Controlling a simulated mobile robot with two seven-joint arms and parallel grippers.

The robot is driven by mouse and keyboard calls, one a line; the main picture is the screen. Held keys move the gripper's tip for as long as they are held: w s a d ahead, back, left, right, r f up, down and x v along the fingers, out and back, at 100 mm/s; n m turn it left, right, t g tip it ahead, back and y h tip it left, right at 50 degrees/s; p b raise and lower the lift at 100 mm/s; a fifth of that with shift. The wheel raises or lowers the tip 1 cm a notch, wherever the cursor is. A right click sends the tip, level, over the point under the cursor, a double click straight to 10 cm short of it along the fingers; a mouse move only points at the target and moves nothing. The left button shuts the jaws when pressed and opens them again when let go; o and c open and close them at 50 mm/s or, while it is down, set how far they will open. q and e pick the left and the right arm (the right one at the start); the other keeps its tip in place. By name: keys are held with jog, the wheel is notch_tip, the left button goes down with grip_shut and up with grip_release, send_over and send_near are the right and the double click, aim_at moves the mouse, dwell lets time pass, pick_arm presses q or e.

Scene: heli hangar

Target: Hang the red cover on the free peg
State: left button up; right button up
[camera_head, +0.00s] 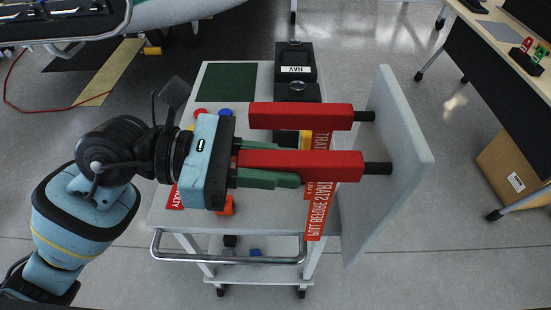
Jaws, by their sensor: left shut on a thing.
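My left gripper (268,170) is shut on a long red cover (325,165) near its left end, with green fingers along it. The cover lies level, its right end at a black peg (379,168) on a pale upright board (410,135). The black peg shows beyond that end; I cannot tell how far it goes inside the cover. A second red cover (300,115) is above it in the picture, its right end at another black peg (366,115). A red tag with white lettering (316,213) hangs below the held cover. My right gripper is not in view.
A white cart (330,82) stands under the covers, with a green mat (226,82), a black NAV box (295,65) and small coloured pieces. A desk and a cardboard box (510,172) are at right. The floor around the cart's front is clear.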

pick_arm(q)
jog(key=shift+f, duration=0.25)
dwell(0.4)
jog(key=o, duration=1.1)
jog(key=shift+a, duration=0.1)
jog(key=a, duration=0.2)
jog(key=a+b, duration=0.1)
jog(key=a, duration=0.2)
jog(key=a+r+b, duration=0.1)
jog(key=a, duration=0.1)
jog(key=shift+a+r, duration=0.1)
jog(key=shift+a, duration=0.2)
